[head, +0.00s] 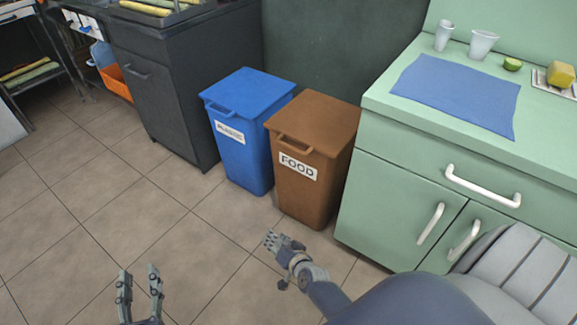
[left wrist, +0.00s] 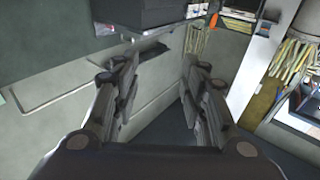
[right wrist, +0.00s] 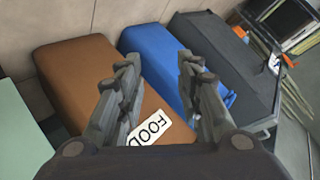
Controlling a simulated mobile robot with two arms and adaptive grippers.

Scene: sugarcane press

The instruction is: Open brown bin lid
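The brown bin (head: 312,195), labelled FOOD, stands on the floor with its lid (head: 318,118) closed. A handle (head: 294,145) juts from the lid's front edge. My right gripper (head: 272,241) is low in front of the brown bin and apart from it. In the right wrist view, its fingers (right wrist: 157,65) are spread and empty, with the brown bin (right wrist: 85,80) and its label beyond them. My left gripper (head: 138,278) is open and empty above the floor tiles, left of the bins. In the left wrist view, its fingers (left wrist: 160,72) are apart with nothing between.
A blue bin (head: 243,160) with a closed lid stands just left of the brown one. A green cabinet (head: 405,200) stands close on the right, with white handles. A dark cabinet (head: 150,105) is at the left. The tiled floor (head: 150,220) in front is clear.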

